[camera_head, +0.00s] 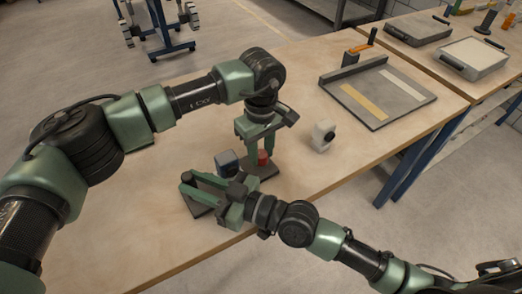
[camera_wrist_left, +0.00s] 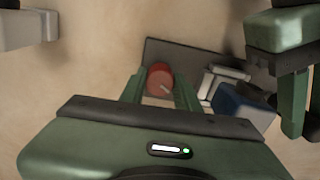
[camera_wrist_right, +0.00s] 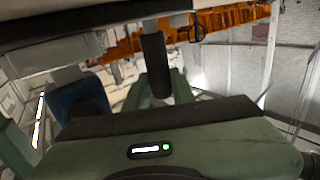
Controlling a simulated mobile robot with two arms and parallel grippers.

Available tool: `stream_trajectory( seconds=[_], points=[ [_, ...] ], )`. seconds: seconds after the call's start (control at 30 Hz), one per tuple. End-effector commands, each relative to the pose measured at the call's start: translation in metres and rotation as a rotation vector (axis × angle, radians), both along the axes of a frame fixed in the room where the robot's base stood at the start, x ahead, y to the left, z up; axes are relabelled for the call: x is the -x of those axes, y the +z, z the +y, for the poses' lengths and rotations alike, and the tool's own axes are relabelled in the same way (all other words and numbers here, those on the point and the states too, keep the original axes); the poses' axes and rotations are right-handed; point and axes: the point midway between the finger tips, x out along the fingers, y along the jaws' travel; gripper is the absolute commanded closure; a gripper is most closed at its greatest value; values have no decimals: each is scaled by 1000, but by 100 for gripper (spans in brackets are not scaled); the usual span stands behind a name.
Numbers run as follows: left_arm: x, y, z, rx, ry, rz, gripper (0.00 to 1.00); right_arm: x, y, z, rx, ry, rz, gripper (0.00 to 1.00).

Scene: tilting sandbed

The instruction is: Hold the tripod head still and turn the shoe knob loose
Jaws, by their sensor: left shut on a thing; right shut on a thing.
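The red shoe knob (camera_head: 263,157) sits on a dark plate beside the blue block of the tripod head (camera_head: 226,160). My left gripper (camera_head: 258,156) points down and is shut on the knob; the left wrist view shows the knob (camera_wrist_left: 160,78) between its fingers. The blue block (camera_wrist_left: 245,107) and small pale metal bars (camera_wrist_left: 222,82) lie right of it there. My right gripper (camera_head: 187,182) reaches in low and level, shut on a dark upright cylinder (camera_wrist_right: 155,65), which looks like a part of the tripod head. The cylinder's lower end is hidden by my gripper.
A small white camera-like object (camera_head: 323,135) stands right of my left gripper. A grey tray with pale strips (camera_head: 417,98) lies further back, with an orange-handled tool (camera_head: 362,44) behind it.

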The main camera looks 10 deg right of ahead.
Motion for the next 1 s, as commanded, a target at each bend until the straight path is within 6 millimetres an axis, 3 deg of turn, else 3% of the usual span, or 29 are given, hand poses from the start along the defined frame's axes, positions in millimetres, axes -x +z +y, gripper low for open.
stream_trajectory(
  seconds=[1.0],
  points=[
    [-1, 1, 0, -1, 966, -1, 100, 0, 0, 0, 1, -1, 0, 100]
  ],
)
